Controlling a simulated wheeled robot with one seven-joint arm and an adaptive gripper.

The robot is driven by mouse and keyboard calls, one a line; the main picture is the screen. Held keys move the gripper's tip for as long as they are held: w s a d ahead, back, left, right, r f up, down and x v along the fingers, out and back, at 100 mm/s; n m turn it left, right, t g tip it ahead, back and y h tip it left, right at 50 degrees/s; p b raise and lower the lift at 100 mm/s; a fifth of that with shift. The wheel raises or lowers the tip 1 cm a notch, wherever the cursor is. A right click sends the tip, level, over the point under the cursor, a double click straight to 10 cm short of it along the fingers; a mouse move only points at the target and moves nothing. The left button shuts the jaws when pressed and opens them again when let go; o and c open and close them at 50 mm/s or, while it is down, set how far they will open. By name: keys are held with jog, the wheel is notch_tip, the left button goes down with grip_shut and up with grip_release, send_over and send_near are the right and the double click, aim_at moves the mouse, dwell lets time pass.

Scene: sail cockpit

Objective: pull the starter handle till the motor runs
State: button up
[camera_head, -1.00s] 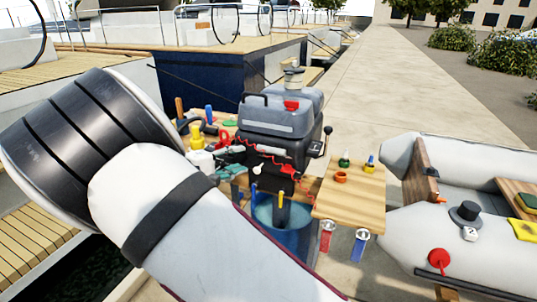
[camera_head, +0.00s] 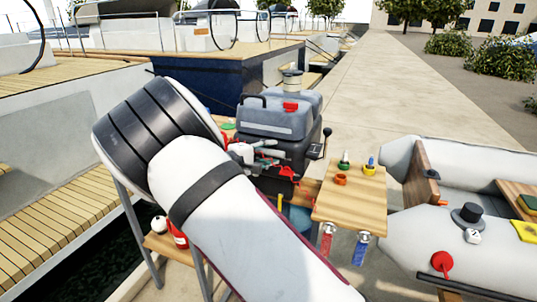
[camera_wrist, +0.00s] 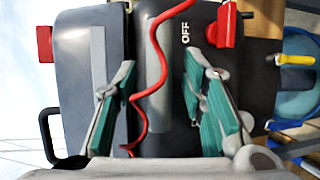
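The outboard motor (camera_head: 277,125) is a grey and black block standing upright; its front face shows turned sideways in the wrist view (camera_wrist: 160,85). My gripper (camera_head: 265,153) is at the front of the motor. In the wrist view my gripper (camera_wrist: 160,65) is open, its teal-padded fingers apart on either side of a coiled red cord (camera_wrist: 150,80). I see nothing clamped between them. A red lever-like piece (camera_wrist: 225,25) sits beside the "OFF" lettering, beyond the right finger. I cannot tell surely which part is the starter handle; my gripper may hide it.
A black carry loop (camera_wrist: 50,135) and a red block (camera_head: 291,106) are on the cowl. A small wooden shelf (camera_head: 350,200) with little bottles stands right of the motor. A grey inflatable dinghy (camera_head: 405,235) lies farther right. A blue tub (camera_wrist: 297,85) is below the motor.

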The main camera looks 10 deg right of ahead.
jog(key=shift+d, duration=0.1)
grip_shut()
jog(key=s+a+p, duration=0.4)
jog(key=s+a, duration=0.5)
jog(key=s, duration=0.3)
jog(key=shift+f, duration=0.15)
jog(key=shift+s, duration=0.1)
grip_release()
jog(key=shift+a, duration=0.1)
jog(key=v, duration=1.1)
jog(key=shift+s+a+r, duration=0.2)
jog(key=shift+s+a, duration=0.1)
